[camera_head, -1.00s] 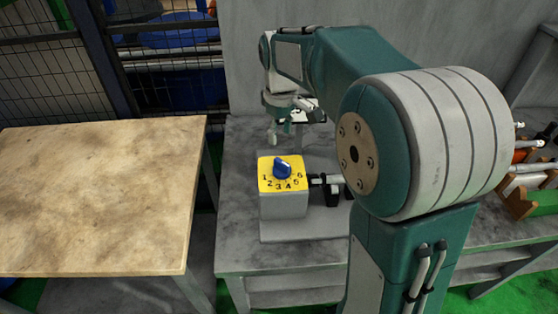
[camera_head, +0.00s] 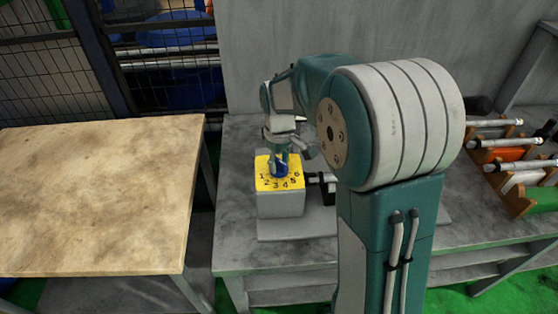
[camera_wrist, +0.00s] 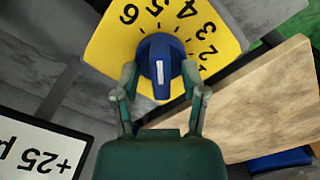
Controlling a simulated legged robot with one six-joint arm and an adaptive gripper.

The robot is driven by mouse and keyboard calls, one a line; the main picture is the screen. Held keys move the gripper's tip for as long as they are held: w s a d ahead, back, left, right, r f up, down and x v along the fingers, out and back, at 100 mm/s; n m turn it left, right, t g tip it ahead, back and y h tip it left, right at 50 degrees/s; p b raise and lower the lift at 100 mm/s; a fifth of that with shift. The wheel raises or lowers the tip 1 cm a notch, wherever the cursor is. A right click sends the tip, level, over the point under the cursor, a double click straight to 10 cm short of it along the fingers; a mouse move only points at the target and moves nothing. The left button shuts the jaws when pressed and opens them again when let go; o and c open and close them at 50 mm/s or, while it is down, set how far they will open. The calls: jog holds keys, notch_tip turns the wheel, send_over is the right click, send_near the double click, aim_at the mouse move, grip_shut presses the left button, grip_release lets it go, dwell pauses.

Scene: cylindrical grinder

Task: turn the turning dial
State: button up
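The turning dial (camera_wrist: 161,62) is a blue knob with a white mark on a yellow plate (camera_wrist: 112,42) with numbers. In the head view the dial (camera_head: 279,172) sits on top of a grey box (camera_head: 280,204) and is partly hidden by my gripper (camera_head: 281,157). In the wrist view the two fingertips of my gripper (camera_wrist: 159,72) are spread, one on each side of the knob. A narrow gap seems to show at the left finger. Whether the right finger touches the knob I cannot tell.
The box stands on a grey workbench (camera_head: 233,223). A wooden tabletop (camera_head: 100,190) is at the left. Racks with cylindrical parts (camera_head: 515,160) stand at the right. A grey wall (camera_head: 400,40) is behind the bench.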

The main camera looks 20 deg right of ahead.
grip_shut()
jog(key=shift+m, duration=0.3)
jog(key=shift+a+m, duration=0.1)
jog(key=shift+m, duration=2.5)
jog(key=shift+o, duration=1.3)
grip_release()
